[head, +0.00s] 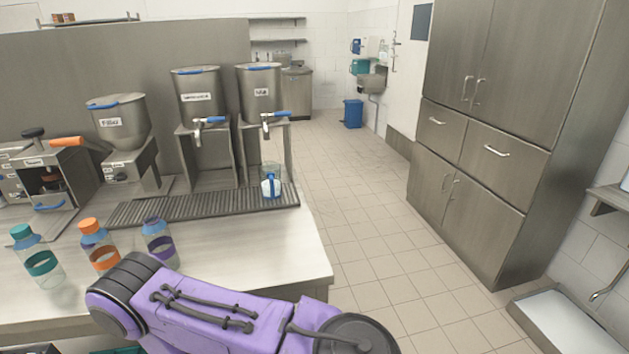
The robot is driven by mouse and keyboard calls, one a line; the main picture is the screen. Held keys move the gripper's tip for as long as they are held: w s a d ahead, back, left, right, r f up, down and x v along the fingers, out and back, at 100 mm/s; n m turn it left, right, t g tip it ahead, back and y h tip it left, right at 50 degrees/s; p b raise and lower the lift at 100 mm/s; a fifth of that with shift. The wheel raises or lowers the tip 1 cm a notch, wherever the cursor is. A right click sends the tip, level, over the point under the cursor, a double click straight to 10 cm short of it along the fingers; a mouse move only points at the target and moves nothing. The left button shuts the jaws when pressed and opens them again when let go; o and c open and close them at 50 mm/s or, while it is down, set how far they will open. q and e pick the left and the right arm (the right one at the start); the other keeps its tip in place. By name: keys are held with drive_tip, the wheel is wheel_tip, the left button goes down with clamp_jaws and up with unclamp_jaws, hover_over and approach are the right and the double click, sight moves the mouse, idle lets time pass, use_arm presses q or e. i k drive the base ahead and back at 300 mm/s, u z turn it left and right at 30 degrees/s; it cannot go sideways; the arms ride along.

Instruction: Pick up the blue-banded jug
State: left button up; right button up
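The blue-banded jug (271,184) is small and clear, with a blue band and what looks like a blue-white handle. It stands upright at the right end of the slatted drip tray (150,211), below the tap of the rightmost steel dispenser (259,93). Neither of my grippers shows in the head view. A purple link of one of my arms crosses the bottom of the view, in front of the counter's near edge and well short of the jug.
Three bottles with teal (39,258), orange (99,247) and purple (158,243) bands stand on the counter's left front. More steel machines (121,130) line the back. The counter (250,255) is bare in front of the jug. Tiled floor (350,210) lies open to the right.

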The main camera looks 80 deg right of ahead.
sight(269, 172)
drive_tip(key=k, duration=0.35)
drive_tip(key=z, duration=0.85)
